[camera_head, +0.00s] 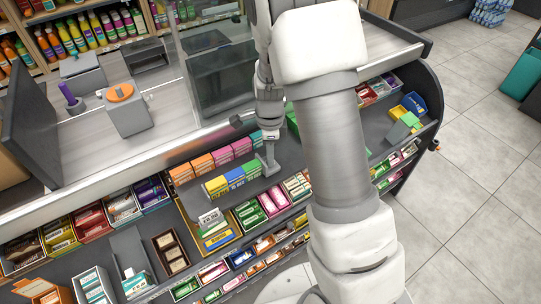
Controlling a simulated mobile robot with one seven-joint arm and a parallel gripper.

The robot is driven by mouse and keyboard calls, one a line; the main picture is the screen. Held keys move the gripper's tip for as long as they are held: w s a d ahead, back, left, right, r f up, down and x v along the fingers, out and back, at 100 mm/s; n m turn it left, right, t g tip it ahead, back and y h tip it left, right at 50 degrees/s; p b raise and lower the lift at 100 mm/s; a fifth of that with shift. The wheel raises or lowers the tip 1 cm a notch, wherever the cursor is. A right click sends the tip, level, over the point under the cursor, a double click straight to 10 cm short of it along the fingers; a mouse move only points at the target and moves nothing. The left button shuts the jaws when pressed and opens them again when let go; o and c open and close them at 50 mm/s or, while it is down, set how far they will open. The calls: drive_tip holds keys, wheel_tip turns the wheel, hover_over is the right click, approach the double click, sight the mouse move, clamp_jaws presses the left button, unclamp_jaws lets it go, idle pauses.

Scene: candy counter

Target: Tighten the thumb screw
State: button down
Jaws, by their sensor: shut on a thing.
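My gripper (268,164) points down at the middle of the candy counter, close beside the rows of small coloured boxes. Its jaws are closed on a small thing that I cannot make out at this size. I cannot pick out the thumb screw for certain. Its place and any turn of it are hidden or too small to tell. My arm covers the part of the counter to the right of the gripper.
Pink and orange boxes (220,155) and yellow and blue boxes (231,178) stand left of my gripper. Open candy boxes (273,201) fill the lower tier in front. A grey device with an orange top (121,92) stands on the counter behind. Tiled floor (475,190) is clear at right.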

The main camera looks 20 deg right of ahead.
drive_tip(key=shift+m, duration=0.4)
drive_tip(key=shift+r+m+p, duration=0.25)
drive_tip(key=shift+m+p, duration=0.45)
drive_tip(key=shift+p, duration=0.1)
drive_tip(key=shift+f+m+p, duration=0.25)
drive_tip(key=shift+m+p, duration=0.1)
drive_tip(key=shift+m, duration=0.55)
drive_tip(key=c, duration=1)
unclamp_jaws()
drive_tip(key=shift+c, duration=0.2)
drive_tip(key=shift+r, duration=0.1)
wheel_tip(320, 180, up, 5)
drive_tip(key=p, duration=0.4)
drive_tip(key=shift+p, duration=0.35)
